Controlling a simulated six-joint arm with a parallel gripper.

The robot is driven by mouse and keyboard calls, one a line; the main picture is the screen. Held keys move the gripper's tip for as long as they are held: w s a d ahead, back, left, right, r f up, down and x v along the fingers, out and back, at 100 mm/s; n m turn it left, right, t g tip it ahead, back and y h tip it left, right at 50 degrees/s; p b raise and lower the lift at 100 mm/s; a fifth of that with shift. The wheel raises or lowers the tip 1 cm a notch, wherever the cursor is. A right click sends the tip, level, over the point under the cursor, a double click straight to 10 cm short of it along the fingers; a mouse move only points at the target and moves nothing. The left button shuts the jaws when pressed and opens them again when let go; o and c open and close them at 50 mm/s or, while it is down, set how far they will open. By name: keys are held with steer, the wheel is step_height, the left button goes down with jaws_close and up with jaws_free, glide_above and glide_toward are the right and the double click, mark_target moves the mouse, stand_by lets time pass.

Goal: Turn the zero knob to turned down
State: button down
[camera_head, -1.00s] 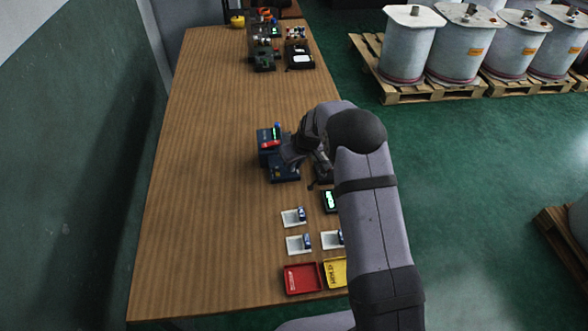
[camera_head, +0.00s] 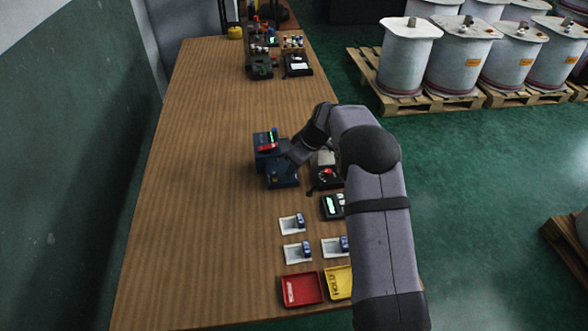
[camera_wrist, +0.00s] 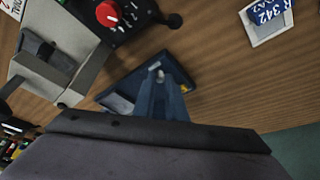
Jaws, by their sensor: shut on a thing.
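The blue instrument (camera_head: 280,177), with a green-lit display and a red part on top, stands on the wooden table. My gripper (camera_head: 295,157) is at its right side, low over its front part. It appears shut on a small knob there, which I take to be the zero knob; the jaws hide it, so its angle cannot be read. In the wrist view the blue instrument's base (camera_wrist: 130,82) shows partly behind the dark gripper body.
A black box with a red knob (camera_wrist: 108,14) stands close to the right of the instrument. The table's left side is clear.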

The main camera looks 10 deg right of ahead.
steer(key=c, duration=1.8)
jaws_free()
steer(key=b+v, duration=0.1)
steer(key=v, duration=0.6)
steer(key=shift+r, duration=0.2)
steer(key=shift+s, duration=0.15)
